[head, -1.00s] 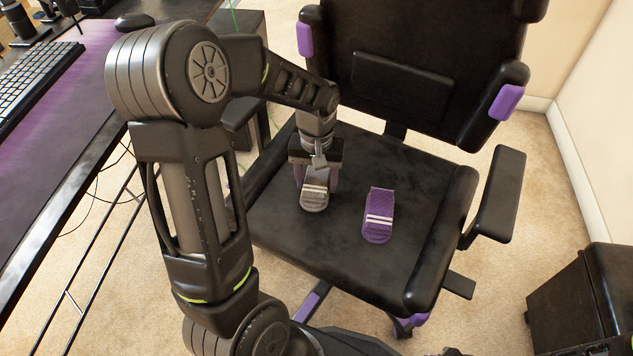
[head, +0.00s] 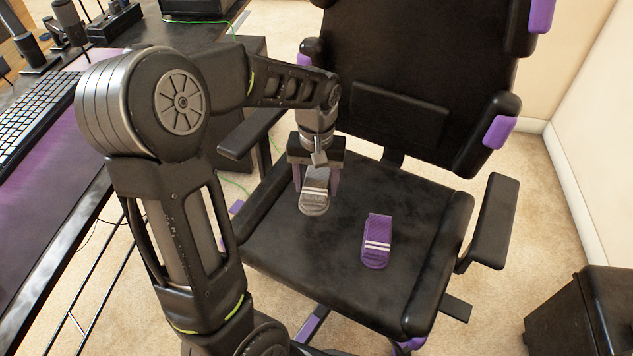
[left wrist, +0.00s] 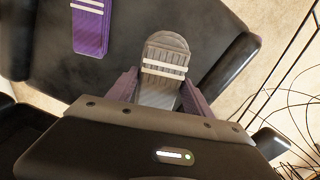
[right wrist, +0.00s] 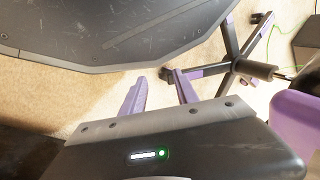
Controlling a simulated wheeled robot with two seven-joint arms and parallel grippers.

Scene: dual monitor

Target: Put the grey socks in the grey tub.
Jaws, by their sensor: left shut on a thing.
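My left gripper (head: 317,184) is shut on the grey socks (head: 314,204), a folded grey pair with white stripes. It holds them over the left part of the black chair seat (head: 330,255). In the left wrist view the grey socks (left wrist: 165,58) stick out between the purple fingers. My right gripper (right wrist: 158,85) has its fingers apart with nothing between them; it is outside the head view. I cannot make out a grey tub for certain in any view.
Purple socks (head: 377,240) with white stripes lie on the seat. The chair has armrests (head: 490,222) and a tall backrest (head: 415,80). A desk with a keyboard (head: 40,112) is at the left. A dark box (head: 590,310) stands on the floor at the lower right.

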